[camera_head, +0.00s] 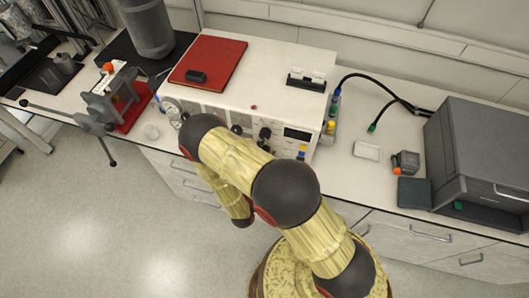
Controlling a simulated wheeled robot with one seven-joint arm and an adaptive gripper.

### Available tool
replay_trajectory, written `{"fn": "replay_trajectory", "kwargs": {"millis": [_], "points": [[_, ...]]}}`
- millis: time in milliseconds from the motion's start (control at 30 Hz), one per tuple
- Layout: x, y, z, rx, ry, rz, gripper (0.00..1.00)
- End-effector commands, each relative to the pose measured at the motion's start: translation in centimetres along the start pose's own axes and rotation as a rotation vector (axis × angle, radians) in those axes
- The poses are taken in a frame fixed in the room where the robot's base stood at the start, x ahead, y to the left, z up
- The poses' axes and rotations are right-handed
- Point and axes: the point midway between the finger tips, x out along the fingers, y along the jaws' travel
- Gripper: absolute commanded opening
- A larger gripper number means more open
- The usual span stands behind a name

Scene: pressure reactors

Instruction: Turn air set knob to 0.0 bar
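The white control unit (262,75) stands on the bench, with its front panel facing my arm. Dark knobs (265,133) show on the panel to the right of my arm, and a round gauge (171,108) sits at its left end. I cannot tell which knob is the air set knob, and its setting is too small to read. My gold and black arm covers part of the panel's lower middle. My gripper cannot be made out; the arm's far links bend down in front of the bench, and its end is hidden or too dark to tell.
A dark display (297,134) is on the panel's right part. A red pad (208,62) lies on top of the unit. A dark grey box (478,150) stands at right. Open floor lies at front left.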

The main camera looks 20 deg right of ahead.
Motion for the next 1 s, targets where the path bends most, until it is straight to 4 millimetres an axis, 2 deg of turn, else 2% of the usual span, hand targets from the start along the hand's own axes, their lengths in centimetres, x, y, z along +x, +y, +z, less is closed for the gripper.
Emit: {"fn": "replay_trajectory", "kwargs": {"millis": [333,467,1000], "points": [[-0.1,0.0,-0.1,0.001,0.001,0.000,0.50],[-0.7,-0.1,0.0,0.000,0.000,-0.001,0.50],[-8.6,-0.1,0.1,-0.001,-0.003,-0.004,0.50]]}}
